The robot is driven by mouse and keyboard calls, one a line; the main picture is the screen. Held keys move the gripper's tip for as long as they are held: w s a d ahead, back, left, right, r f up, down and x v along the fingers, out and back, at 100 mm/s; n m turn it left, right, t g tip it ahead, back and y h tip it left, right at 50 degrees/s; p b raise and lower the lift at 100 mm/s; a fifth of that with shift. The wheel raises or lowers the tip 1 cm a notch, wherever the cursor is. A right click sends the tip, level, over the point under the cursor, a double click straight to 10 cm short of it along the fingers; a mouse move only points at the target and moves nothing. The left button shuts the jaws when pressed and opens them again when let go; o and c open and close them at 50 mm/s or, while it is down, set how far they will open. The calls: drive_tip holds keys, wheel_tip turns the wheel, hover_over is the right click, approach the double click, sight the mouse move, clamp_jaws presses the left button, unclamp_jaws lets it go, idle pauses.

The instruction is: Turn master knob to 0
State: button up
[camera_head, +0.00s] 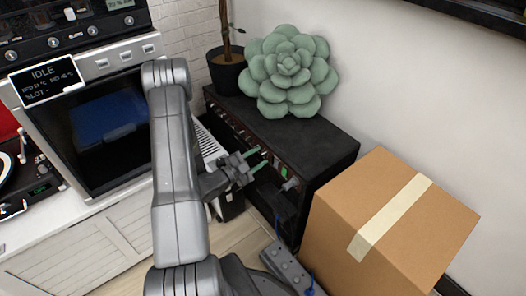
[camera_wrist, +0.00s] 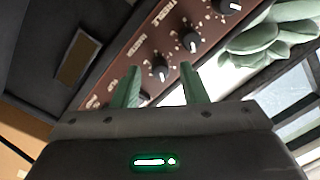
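The black amplifier (camera_head: 335,150) stands on the floor against the wall, with a brown control panel along its front. In the wrist view this panel (camera_wrist: 150,40) crosses the top with a slanted row of black, white-marked knobs. One knob (camera_wrist: 160,72) shows between my fingertips and is probably the master knob; its label is too blurred to read surely. My gripper (camera_head: 259,159) is in front of the panel. In the wrist view my gripper (camera_wrist: 160,68) is open, with one green finger on each side of that knob. I cannot tell whether they touch it.
A green succulent (camera_head: 290,70) and a dark plant pot (camera_head: 227,72) stand on the amplifier. A taped cardboard box (camera_head: 385,215) stands close at the right. A grey pedal-like box (camera_head: 285,268) with a blue cable lies below. An oven (camera_head: 105,120) is at left.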

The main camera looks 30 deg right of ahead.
drive_tip(key=shift+d, duration=0.1)
clamp_jaws()
drive_tip(key=shift+n, duration=0.3)
